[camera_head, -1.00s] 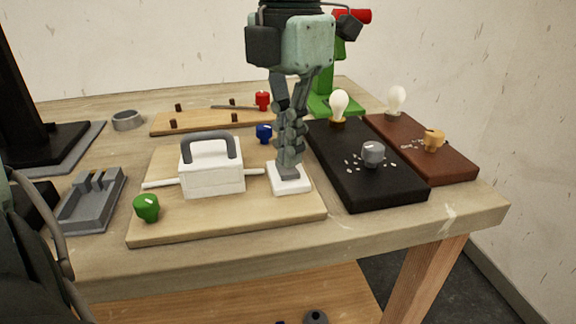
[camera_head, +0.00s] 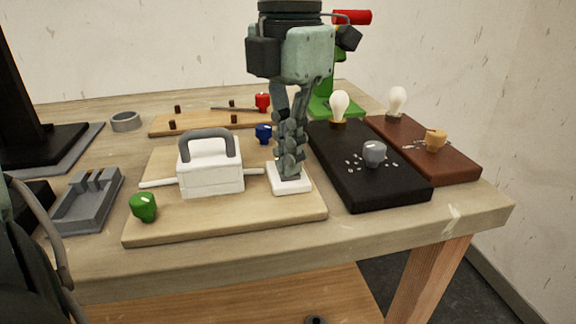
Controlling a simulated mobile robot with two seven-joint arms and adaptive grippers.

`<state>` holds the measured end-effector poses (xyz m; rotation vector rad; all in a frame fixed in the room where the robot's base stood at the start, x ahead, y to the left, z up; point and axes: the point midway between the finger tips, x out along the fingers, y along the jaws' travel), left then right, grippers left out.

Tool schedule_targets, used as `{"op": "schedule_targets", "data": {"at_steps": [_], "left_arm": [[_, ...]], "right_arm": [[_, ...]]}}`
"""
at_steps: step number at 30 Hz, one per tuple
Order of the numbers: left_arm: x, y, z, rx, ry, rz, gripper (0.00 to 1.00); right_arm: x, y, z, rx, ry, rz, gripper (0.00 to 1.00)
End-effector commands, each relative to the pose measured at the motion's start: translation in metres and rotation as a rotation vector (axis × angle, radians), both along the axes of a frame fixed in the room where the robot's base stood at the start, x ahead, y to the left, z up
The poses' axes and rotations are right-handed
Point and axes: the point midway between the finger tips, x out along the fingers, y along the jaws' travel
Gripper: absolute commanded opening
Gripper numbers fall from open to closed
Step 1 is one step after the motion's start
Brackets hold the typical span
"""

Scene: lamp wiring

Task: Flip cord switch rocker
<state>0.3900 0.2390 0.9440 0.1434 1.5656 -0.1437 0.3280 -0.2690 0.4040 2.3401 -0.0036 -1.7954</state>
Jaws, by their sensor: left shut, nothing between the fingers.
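A small white switch block (camera_head: 290,190) sits near the right end of a light wooden board (camera_head: 240,223). Its dark top part is mostly hidden behind my fingers. My left gripper (camera_head: 290,176) points straight down over this block, shut and empty, with its fingertips at the block's top. I cannot tell for sure whether they touch it. A larger white box (camera_head: 211,178) with a dark grey arched handle (camera_head: 208,143) stands just left of it, with white cord stubs on both sides. My right gripper is not in view.
A green knob (camera_head: 143,207) and a blue knob (camera_head: 264,133) are near the board. A black panel (camera_head: 385,193) and a brown panel (camera_head: 455,168) with bulbs and knobs lie to the right. A grey tray (camera_head: 88,207) is at left.

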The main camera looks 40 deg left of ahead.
Motion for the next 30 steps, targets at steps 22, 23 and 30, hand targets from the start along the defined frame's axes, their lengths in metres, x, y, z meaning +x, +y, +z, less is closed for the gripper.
{"op": "schedule_targets", "data": {"at_steps": [22, 23, 30], "left_arm": [[0.0, 0.0, 0.045, 0.0, -0.001, 0.0, 0.0], [0.0, 0.0, 0.048, 0.0, -0.001, 0.0, 0.0], [0.0, 0.0, 0.066, 0.001, -0.001, 0.001, 0.0]], "right_arm": [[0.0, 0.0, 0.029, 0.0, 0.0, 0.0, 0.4], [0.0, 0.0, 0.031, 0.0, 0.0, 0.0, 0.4], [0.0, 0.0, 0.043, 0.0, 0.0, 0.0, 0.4]]}}
